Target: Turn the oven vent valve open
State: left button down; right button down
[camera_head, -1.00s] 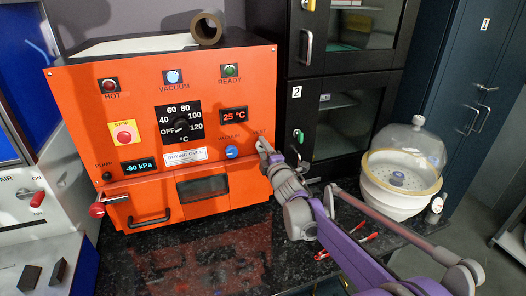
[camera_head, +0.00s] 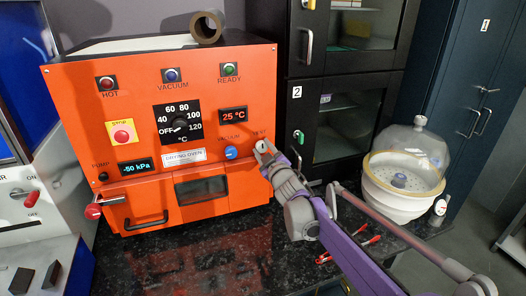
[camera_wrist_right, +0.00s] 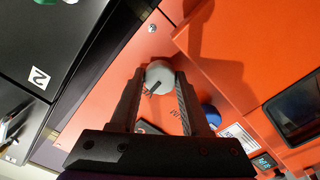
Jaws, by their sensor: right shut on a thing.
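The orange drying oven (camera_head: 75,82) stands on the dark bench, with its front facing me. The vent valve is a round grey-white knob (camera_wrist_right: 159,73) with a dark pointer line, on the right of the oven front. My right gripper (camera_head: 263,150) reaches it from the right. In the right wrist view its two black fingers (camera_wrist_right: 158,90) sit on either side of the knob and are shut on it. The pressure display (camera_head: 136,165) reads -50 kPa, and the vacuum lamp (camera_head: 170,75) looks dark blue. My left gripper is not in view.
The blue vacuum knob (camera_head: 231,153) is just left of the vent valve. A glass desiccator (camera_head: 402,180) stands on the bench to the right. Red-handled tools (camera_head: 350,247) lie near my right arm. A brown roll (camera_head: 207,27) is on the oven top.

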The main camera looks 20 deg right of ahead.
jog(key=shift+m, duration=0.5)
jog(key=c, duration=0.7)
grip_release()
jog(key=shift+o, duration=0.2)
jog(key=s, duration=1)
jog(key=shift+s+d+b, duration=0.2)
jog(key=shift+s+b, duration=0.1)
jog(key=shift+s, duration=0.1)
